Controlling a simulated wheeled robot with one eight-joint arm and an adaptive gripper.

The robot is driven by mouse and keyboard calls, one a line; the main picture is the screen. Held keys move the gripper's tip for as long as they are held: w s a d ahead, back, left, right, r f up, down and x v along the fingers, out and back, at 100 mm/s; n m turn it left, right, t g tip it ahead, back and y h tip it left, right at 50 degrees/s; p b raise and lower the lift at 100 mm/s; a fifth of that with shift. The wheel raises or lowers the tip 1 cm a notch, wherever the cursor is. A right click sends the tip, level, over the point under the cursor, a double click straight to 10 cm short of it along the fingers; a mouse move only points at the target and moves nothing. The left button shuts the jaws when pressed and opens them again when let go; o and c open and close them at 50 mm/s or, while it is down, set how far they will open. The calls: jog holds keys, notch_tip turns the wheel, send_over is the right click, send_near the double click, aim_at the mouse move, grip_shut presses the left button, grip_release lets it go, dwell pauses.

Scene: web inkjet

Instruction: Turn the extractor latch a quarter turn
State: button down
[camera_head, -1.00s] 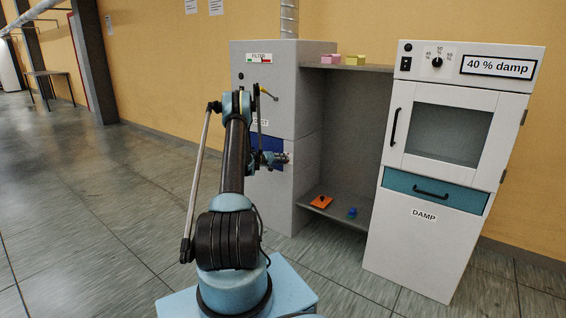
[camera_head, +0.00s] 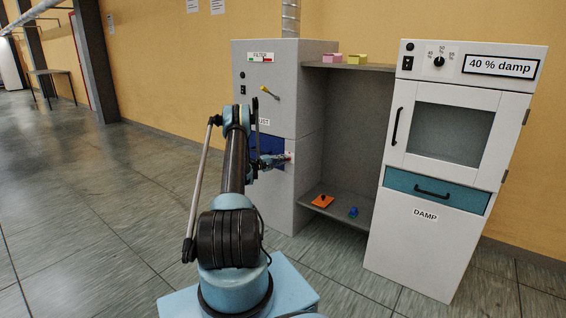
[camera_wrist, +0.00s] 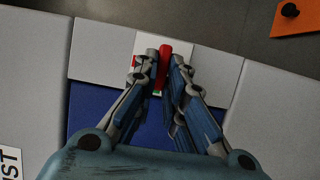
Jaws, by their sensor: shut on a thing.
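The extractor latch (camera_wrist: 164,64) is a red handle on a white plate with red and green marks, beside the blue panel (camera_wrist: 88,108) of the grey extractor cabinet. My gripper (camera_wrist: 163,60) is shut on the latch, with one finger on each side of it. In the head view, my gripper (camera_head: 286,158) is at the right edge of the cabinet's front, by the blue panel (camera_head: 268,144). The latch is small there and mostly hidden by the fingers. In the wrist view the handle lies roughly along the fingers' direction.
A yellow-tipped lever (camera_head: 269,92) sits higher on the extractor cabinet (camera_head: 312,105). A white damp cabinet (camera_head: 425,240) stands farther right. Open floor lies left.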

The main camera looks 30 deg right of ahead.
jog(key=shift+s+d+f, duration=0.15)
jog(key=shift+s+d, duration=0.15)
jog(key=shift+s, duration=0.05)
jog(key=c, duration=1.7)
grip_release()
jog(key=shift+o, duration=0.2)
jog(key=shift+w+a, duration=0.15)
jog(key=a, duration=1.2)
